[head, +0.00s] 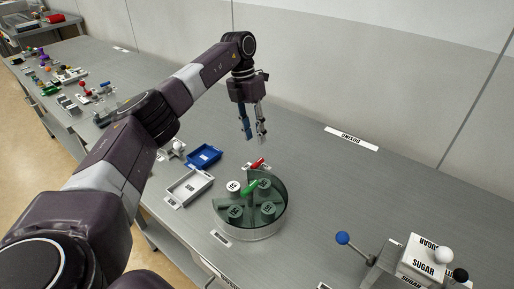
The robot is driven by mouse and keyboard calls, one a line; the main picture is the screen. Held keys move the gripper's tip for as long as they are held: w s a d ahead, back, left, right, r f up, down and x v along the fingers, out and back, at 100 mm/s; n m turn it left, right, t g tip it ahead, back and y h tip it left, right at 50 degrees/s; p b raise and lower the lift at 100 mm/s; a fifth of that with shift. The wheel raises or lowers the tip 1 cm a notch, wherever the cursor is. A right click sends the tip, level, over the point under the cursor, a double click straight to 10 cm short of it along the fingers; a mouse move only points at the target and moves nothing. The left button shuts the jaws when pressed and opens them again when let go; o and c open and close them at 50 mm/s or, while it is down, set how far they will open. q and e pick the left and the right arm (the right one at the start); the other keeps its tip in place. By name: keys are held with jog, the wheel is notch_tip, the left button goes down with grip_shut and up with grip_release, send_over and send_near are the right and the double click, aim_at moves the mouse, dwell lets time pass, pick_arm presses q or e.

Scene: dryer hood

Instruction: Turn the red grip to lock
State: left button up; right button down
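The red grip (258,162) is a small red handle at the back edge of a round, clear-walled vessel (250,232) on the grey bench. A green grip (250,187) lies across the vessel's top, near its middle. My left gripper (254,139) points down above and slightly behind the red grip. Its two fingers are apart with a gap between them, and nothing shows in it. It looks clear of the red grip. My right gripper is out of view.
A blue-knobbed lever (342,238) and a SUGAR box (424,262) are at lower right. The bench behind the vessel is mostly clear up to the wall.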

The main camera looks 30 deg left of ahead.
pick_arm(q)
jog(key=shift+a+r, duration=0.2)
jog(key=shift+r, duration=0.7)
jog(key=shift+a+r, duration=0.15)
jog(key=shift+r, duration=0.7)
